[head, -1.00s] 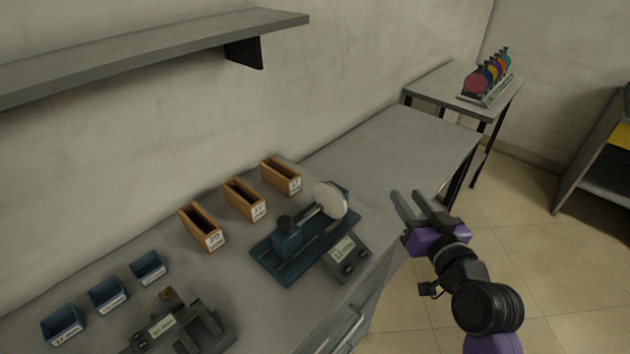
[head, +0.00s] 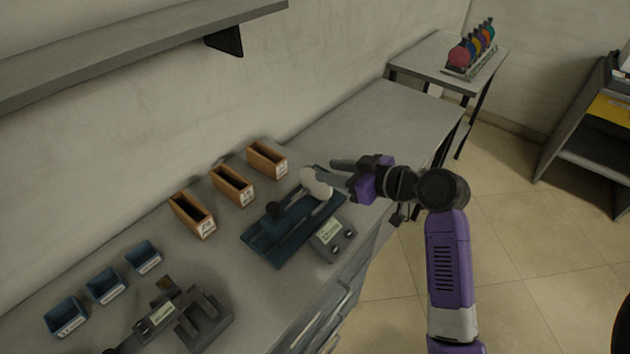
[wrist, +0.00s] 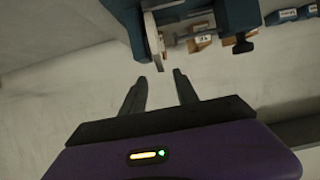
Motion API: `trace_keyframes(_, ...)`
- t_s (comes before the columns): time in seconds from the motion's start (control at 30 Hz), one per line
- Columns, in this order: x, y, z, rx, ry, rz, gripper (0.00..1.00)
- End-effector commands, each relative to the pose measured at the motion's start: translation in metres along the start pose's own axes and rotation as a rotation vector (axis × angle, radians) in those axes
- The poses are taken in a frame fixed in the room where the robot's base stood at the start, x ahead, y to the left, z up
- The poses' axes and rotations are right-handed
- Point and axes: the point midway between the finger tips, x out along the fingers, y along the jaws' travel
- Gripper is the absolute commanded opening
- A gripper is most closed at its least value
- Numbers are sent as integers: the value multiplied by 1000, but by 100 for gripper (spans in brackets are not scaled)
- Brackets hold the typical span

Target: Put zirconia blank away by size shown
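The zirconia blank, a white disc (head: 314,181), stands on edge at the right end of the blue gauge (head: 290,238), a measuring fixture. The gauge's display (head: 328,231) is lit, but its figure is too small to read surely. My gripper (head: 330,170) reaches in from the right at the blank. In the wrist view my gripper (wrist: 159,75) is open, and the blank (wrist: 153,42) shows edge-on just beyond the fingertips, roughly in line with the gap. Three wooden boxes (head: 232,187) with number labels stand behind the gauge; the nearest reads 20.
Three blue bins (head: 105,288) and a grey instrument (head: 180,318) are on the left of the bench. A shelf (head: 120,50) hangs above. A side table (head: 425,62) holds a rack of coloured discs (head: 472,48). The bench's far right end is clear.

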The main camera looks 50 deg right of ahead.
Motion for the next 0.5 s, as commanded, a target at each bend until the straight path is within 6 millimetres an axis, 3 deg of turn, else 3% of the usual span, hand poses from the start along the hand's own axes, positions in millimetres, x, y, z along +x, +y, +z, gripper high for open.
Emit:
trace_keyframes(0.23,33,-3,1,2,-1,0,36)
trace_keyframes(0.5,39,-3,2,1,-1,1,36)
